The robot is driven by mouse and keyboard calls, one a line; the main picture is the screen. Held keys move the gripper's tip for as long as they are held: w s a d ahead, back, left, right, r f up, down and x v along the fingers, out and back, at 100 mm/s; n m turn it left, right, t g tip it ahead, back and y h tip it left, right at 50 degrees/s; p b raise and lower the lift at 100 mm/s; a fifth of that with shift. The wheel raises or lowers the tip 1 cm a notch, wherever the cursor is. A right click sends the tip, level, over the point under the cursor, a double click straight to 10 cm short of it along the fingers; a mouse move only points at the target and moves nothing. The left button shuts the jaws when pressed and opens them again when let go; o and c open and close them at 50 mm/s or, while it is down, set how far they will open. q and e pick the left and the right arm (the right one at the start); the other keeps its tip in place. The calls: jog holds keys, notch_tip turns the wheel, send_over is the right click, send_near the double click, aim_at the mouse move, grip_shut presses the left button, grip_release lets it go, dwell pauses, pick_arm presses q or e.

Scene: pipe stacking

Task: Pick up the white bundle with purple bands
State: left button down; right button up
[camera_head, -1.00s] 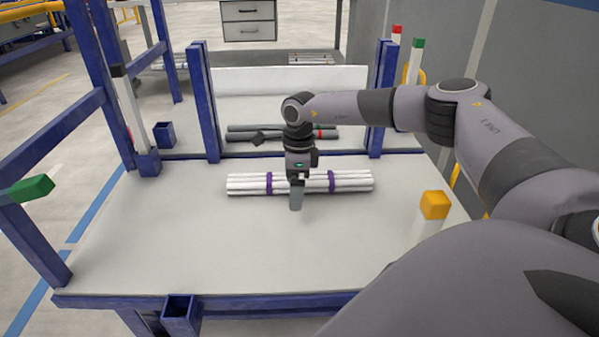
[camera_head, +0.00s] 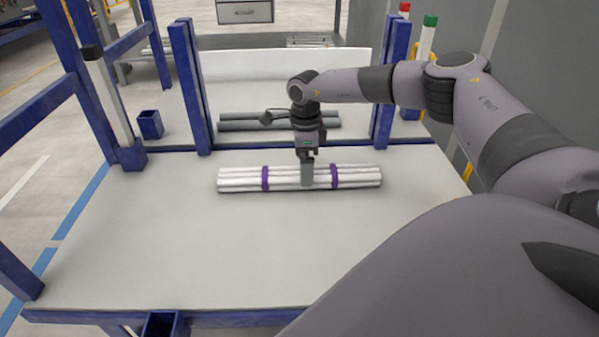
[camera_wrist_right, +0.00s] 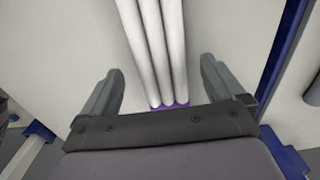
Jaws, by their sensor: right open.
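The white bundle with purple bands (camera_head: 240,180) lies flat across the white table (camera_head: 170,250) in the head view. In the right wrist view the white pipes (camera_wrist_right: 153,50) run between the two fingers of my right gripper (camera_wrist_right: 160,85). The fingers are open, with a gap on each side of the pipes. A purple band (camera_wrist_right: 172,105) shows at the palm edge. My left gripper is not in view.
Dark grey pipes (camera_head: 270,122) lie behind the blue frame posts (camera_head: 190,85). A white board (camera_head: 280,65) stands farther back. Red-topped and green-topped posts (camera_head: 430,22) stand at the right. The table front and left are clear.

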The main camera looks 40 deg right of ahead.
jog(key=shift+f+b, duration=0.55)
jog(key=shift+f, duration=0.95)
jog(key=shift+c, duration=0.4)
jog(key=shift+w+r, duration=0.1)
jog(key=c, duration=1.2)
